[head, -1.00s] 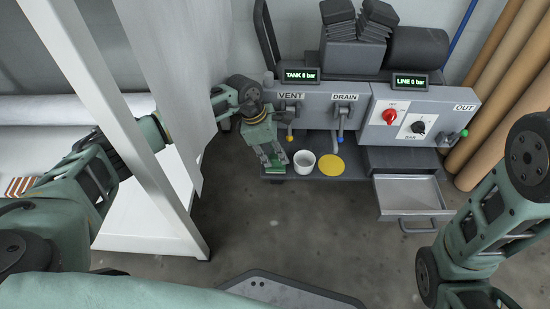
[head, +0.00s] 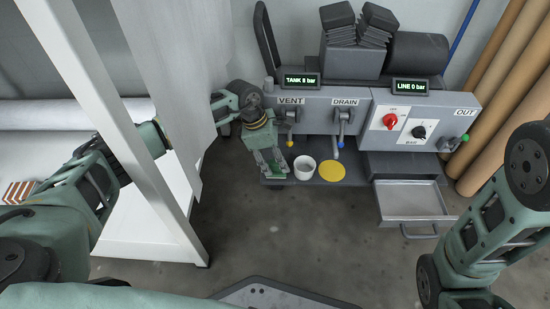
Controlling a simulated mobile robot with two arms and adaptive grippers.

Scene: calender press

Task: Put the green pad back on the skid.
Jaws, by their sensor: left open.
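The skid (head: 300,120) is the grey unit with the VENT and DRAIN levers, set on a low dark base shelf. My left gripper (head: 271,168) is open and points down at the left front end of that shelf. A small green patch, perhaps the green pad (head: 275,178), shows at its fingertips. The fingers hide most of it, and I cannot tell whether it rests on the shelf. A yellow round pad (head: 332,173) lies on the shelf to the right. My right arm shows at the right edge; its gripper is out of view.
A white cup (head: 304,168) stands on the shelf just right of my left gripper. An open drawer (head: 410,201) juts out at the right. A white frame post (head: 140,150) stands at the left. Brown rolls (head: 515,100) lean at the right. The floor in front is clear.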

